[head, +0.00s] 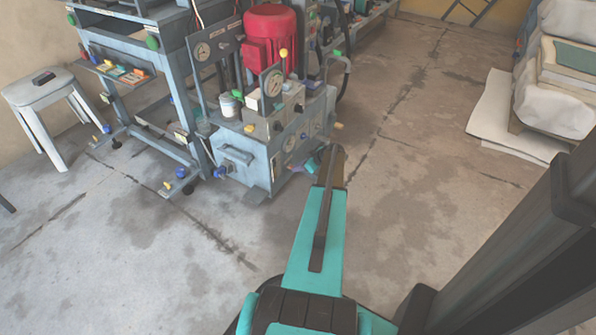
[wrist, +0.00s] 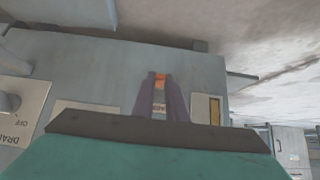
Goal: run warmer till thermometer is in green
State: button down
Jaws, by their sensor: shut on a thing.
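The blue-grey hydraulic unit (head: 240,165) stands on the floor in the head view, and its side panel (wrist: 90,75) fills much of the wrist view. My gripper (wrist: 160,80) is at this panel, its fingers shut on a small orange part (wrist: 160,82), which looks like a switch or knob. A label shows between the fingers, unreadable. A narrow plate with a yellow-brown strip (wrist: 214,110) sits right of the fingers; I cannot tell whether it is the thermometer. In the head view, the fingers are mostly hidden behind my arm at the unit's right side.
A plate marked DRAIN and OFF (wrist: 18,118) with a grey knob is at the wrist view's left. A stool (head: 40,85) stands left. The floor right of the unit is clear.

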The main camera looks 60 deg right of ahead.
jog(key=f+t+b, duration=0.1)
jog(key=b, duration=0.3)
jog(key=f+t+b, duration=0.1)
jog(key=t+b, duration=0.1)
jog(key=b, duration=0.2)
jog(key=f+t+b, duration=0.1)
jog(key=t+b, duration=0.1)
jog(key=b, duration=0.2)
jog(key=shift+s, duration=0.3)
jog(key=shift+r+t+b, duration=0.1)
jog(key=shift+t+b, duration=0.3)
jog(key=shift+b, duration=0.15)
jog(key=c, duration=1.8)
grip_release()
jog(key=shift+o, duration=0.2)
jog(key=shift+s+r, duration=0.1)
jog(key=p+v, duration=0.5)
jog(key=v, duration=0.8)
jog(key=shift+s, duration=0.3)
